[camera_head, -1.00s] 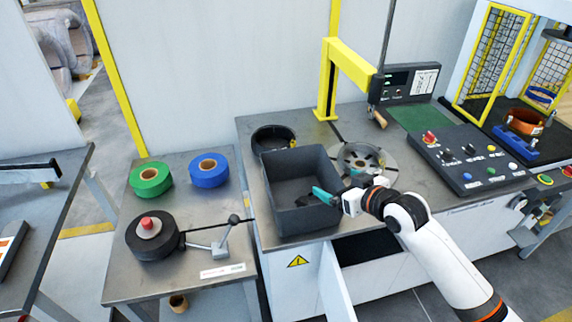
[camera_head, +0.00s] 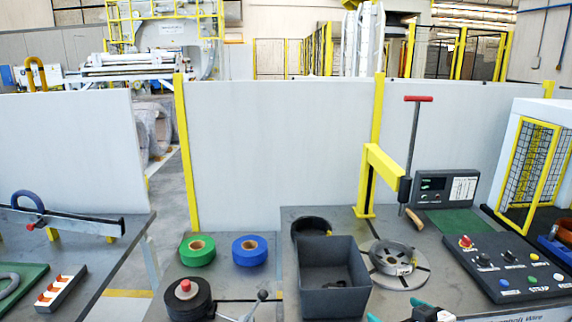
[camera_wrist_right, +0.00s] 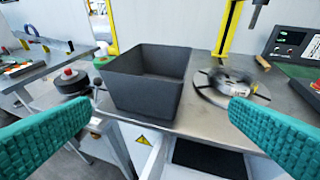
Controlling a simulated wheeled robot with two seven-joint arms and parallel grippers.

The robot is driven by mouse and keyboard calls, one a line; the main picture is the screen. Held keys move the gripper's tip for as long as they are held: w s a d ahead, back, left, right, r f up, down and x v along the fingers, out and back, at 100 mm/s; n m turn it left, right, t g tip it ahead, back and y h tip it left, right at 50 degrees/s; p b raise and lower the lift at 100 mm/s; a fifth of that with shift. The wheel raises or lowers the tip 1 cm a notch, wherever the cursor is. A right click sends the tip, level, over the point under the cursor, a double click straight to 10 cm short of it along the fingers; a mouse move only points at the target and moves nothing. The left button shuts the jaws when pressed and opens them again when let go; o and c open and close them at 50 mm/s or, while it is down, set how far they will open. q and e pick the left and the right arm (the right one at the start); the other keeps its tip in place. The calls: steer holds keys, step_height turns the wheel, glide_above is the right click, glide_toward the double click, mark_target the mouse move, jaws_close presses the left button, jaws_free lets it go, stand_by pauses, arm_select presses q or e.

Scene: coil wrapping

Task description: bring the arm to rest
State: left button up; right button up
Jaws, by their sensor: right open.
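My right gripper (camera_head: 400,317) shows at the bottom edge of the head view, in front of the workbench, to the right of the dark grey bin (camera_head: 334,284). In the right wrist view its two teal fingers (camera_wrist_right: 158,130) are wide apart with nothing between them. The bin (camera_wrist_right: 146,88) and a round metal coil on a turntable (camera_wrist_right: 232,87) stand beyond the fingers, apart from them. Most of my right arm is out of the head view. My left gripper is not in view.
A green tape roll (camera_head: 197,251), a blue tape roll (camera_head: 250,250) and a black roll dispenser (camera_head: 187,298) are on the left table. A yellow post arm (camera_head: 384,166) rises behind the turntable. A button panel (camera_head: 496,266) sits at right. White partitions stand behind.

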steer(key=s+d+f+m+g+h, duration=0.15)
steer(key=s+f, duration=0.25)
steer(key=f, duration=0.8)
steer(key=s+d+f+g+h, duration=0.15)
steer(key=s+f, duration=0.25)
steer(key=f, duration=0.8)
steer(key=s+d+f+m+g+h, duration=0.1)
steer(key=s+d+f+g, duration=0.2)
steer(key=f, duration=0.9)
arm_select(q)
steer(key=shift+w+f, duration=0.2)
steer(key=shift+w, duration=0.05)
arm_select(e)
steer(key=s+a+f+g, duration=0.2)
steer(key=s+f, duration=0.4)
steer(key=s, duration=0.6)
steer(key=s+a+f+g, duration=0.1)
steer(key=s+a+f, duration=0.1)
steer(key=s+f, duration=0.5)
steer(key=s+a+f+n+g, duration=0.1)
steer(key=s+f, duration=0.6)
steer(key=s, duration=1.1)
steer(key=shift+s+a+f+g, duration=0.2)
steer(key=shift+s+a+g, duration=0.15)
steer(key=shift+a+g, duration=0.5)
steer(key=shift+c, duration=0.3)
